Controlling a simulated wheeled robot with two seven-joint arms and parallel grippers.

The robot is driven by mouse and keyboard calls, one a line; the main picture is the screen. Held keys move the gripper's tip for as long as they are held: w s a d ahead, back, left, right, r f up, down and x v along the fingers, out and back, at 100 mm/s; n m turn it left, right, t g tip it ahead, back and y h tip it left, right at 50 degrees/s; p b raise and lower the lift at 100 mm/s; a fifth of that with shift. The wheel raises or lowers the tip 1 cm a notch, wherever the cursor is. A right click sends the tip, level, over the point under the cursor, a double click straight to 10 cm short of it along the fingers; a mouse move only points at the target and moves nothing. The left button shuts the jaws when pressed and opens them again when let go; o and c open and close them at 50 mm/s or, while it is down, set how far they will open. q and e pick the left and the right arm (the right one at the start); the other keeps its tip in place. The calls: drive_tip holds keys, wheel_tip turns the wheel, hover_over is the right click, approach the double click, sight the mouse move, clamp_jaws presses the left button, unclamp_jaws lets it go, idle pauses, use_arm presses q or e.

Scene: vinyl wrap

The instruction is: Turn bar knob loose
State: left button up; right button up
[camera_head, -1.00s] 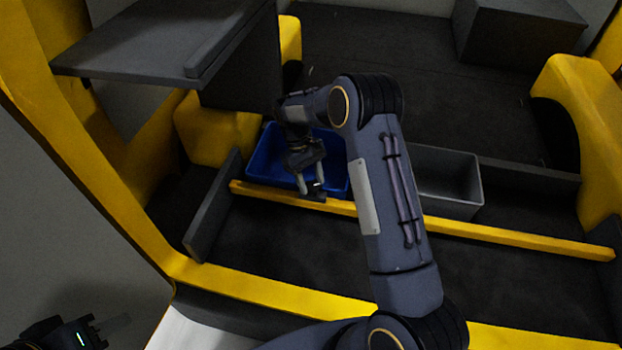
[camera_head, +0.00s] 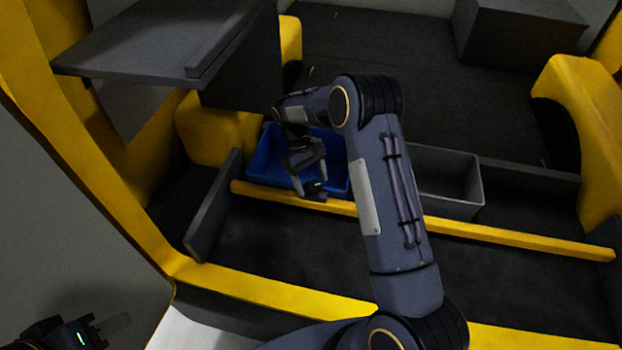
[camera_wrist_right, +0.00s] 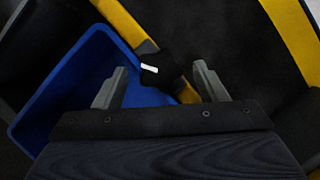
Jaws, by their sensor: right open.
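The bar knob is black with a white mark and sits on the yellow bar (camera_head: 450,225), at the bar's left part in the head view (camera_head: 317,191). In the right wrist view the knob (camera_wrist_right: 160,70) lies between the fingers. My right gripper (camera_head: 312,182) is open over the knob, with one finger on each side; it also shows in the right wrist view (camera_wrist_right: 160,72). Gaps show between the fingers and the knob, so I see no grip. My left gripper (camera_head: 108,330) is at the bottom left, away from the bar, and its jaw opening is unclear.
A blue bin (camera_head: 265,165) stands right behind the bar near the knob. A grey bin (camera_head: 450,180) stands behind the bar to the right. A dark shelf panel (camera_head: 150,50) overhangs at the upper left. A yellow frame (camera_head: 265,290) runs along the front.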

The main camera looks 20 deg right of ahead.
drive_tip(key=v, duration=0.7)
drive_tip(key=shift+w+r, duration=0.2)
drive_tip(key=shift+r, duration=0.15)
drive_tip(key=shift+a, duration=0.1)
wheel_tip(320, 180, up, 10)
drive_tip(key=m+t+y+p, duration=0.1)
drive_tip(key=t+y, duration=0.1)
hover_over(319, 188)
drive_tip(key=s+r+m+t+y, duration=0.1)
drive_tip(key=s+r+t, duration=0.1)
drive_tip(key=s+r, duration=0.5)
drive_tip(key=s+a+m+t+y+p, duration=0.1)
drive_tip(key=s+a+t, duration=0.1)
drive_tip(key=s, duration=0.7)
drive_tip(key=s+a+m+t+y+p, duration=0.1)
drive_tip(key=s+a+m+t, duration=0.1)
drive_tip(key=s, duration=0.8)
drive_tip(key=shift+a+t+p, duration=0.4)
drive_tip(key=shift+a+t, duration=0.15)
drive_tip(key=shift+t, duration=0.35)
